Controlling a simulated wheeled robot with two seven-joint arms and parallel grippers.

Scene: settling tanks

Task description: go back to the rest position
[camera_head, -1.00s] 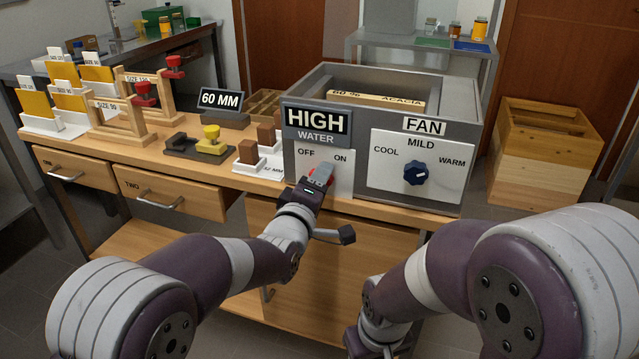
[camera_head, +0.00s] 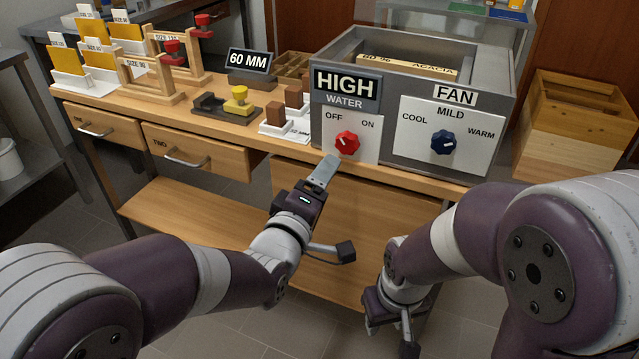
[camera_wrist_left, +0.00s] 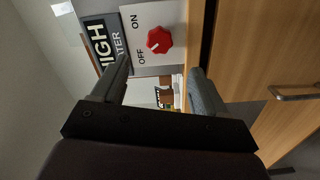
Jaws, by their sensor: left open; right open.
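My left gripper (camera_head: 322,172) is open and empty, below and in front of the red knob (camera_head: 347,143) on the grey box's WATER panel. It is apart from the knob. In the left wrist view its two fingers (camera_wrist_left: 158,88) are spread, with the red knob (camera_wrist_left: 159,40) beyond them and its white mark toward OFF. My right gripper (camera_head: 388,318) hangs low in front of the bench, turned downward; its fingertips are hard to make out. The blue FAN knob (camera_head: 443,142) is on the panel to the right.
The wooden bench (camera_head: 240,135) carries clamp stands, a 60 MM sign (camera_head: 249,62) and small blocks left of the grey box (camera_head: 490,75). A drawer handle (camera_head: 187,161) juts out at the bench front. A wooden crate (camera_head: 570,140) stands at right. Floor shows at lower left.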

